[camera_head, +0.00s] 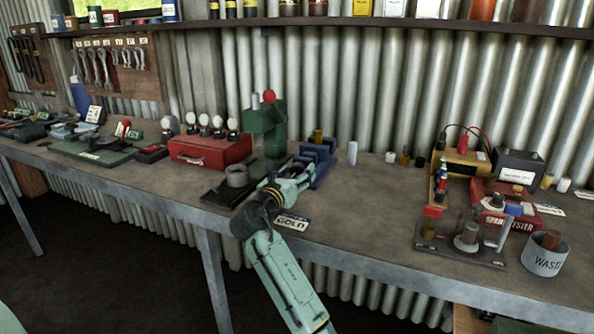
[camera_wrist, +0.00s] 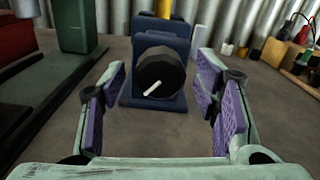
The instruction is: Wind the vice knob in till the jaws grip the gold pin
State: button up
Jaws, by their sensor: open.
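The blue vice (camera_head: 316,160) stands on the bench, and its front also shows in the wrist view (camera_wrist: 161,38). Its dark round knob (camera_wrist: 159,76) faces my gripper and carries a pale slanted mark pointing to the lower left. The gold pin (camera_head: 318,136) stands upright at the vice's jaws; a bit of yellow shows above the vice in the wrist view (camera_wrist: 163,8). I cannot tell whether the jaws touch it. My gripper (camera_wrist: 160,108) is open, its purple pads to the left and right of the knob and apart from it. In the head view my arm hides the knob.
A green press (camera_head: 265,125) stands close left of the vice. A "GOLD" label (camera_head: 291,222) lies on the bench in front. A white cylinder (camera_head: 352,153) stands right of the vice. Bare bench (camera_head: 375,215) lies to the right, before the red box (camera_head: 500,205).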

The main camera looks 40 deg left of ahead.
jog(key=shift+w, duration=0.2)
jog(key=c, duration=1.1)
jog(key=shift+m+p, duration=0.45)
jog(key=shift+m, duration=0.45)
jog(key=shift+c, duration=0.2)
jog(key=shift+a+m, duration=0.1)
jog(key=shift+m, duration=0.9)
jog(key=o, duration=1.1)
jog(key=shift+o, duration=0.2)
